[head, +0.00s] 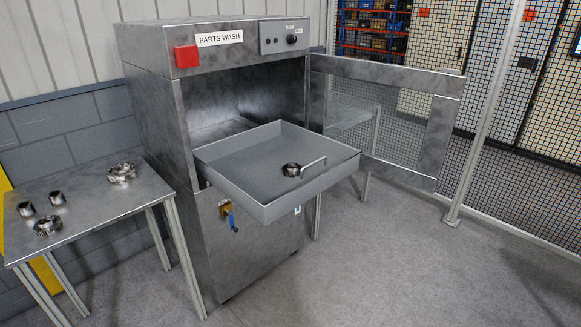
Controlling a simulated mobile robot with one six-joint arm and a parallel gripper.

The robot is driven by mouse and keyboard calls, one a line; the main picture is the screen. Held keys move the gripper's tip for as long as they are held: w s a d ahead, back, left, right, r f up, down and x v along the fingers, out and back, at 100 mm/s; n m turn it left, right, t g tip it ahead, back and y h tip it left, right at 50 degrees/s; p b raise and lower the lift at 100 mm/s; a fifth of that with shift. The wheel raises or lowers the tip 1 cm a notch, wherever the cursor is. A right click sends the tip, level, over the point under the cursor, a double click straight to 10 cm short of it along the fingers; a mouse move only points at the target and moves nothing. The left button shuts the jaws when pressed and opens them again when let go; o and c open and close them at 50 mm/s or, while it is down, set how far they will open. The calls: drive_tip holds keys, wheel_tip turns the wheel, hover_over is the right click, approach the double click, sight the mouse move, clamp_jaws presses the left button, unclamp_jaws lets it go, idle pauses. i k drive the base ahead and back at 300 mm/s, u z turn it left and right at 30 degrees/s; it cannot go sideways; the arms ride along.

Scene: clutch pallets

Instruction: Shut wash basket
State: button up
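The wash basket (238,164) is a shallow grey tray. It is pulled out of the open front of the grey parts wash cabinet (152,123) and juts forward over the floor. A small dark metal ring part (291,170) sits inside the basket near the handle. The cabinet's windowed door (400,162) is swung wide open to the right. My gripper is not in view.
A metal table (95,205) with several small metal parts stands left of the cabinet. A mesh fence with a post (480,120) runs along the right. The grey floor (390,270) in front is clear. A valve with a blue lever (231,215) sits below the basket.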

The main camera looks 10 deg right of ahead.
sight(246, 166)
drive_tip(key=u, duration=0.15)
drive_tip(key=i, duration=0.9)
drive_tip(key=z, duration=0.05)
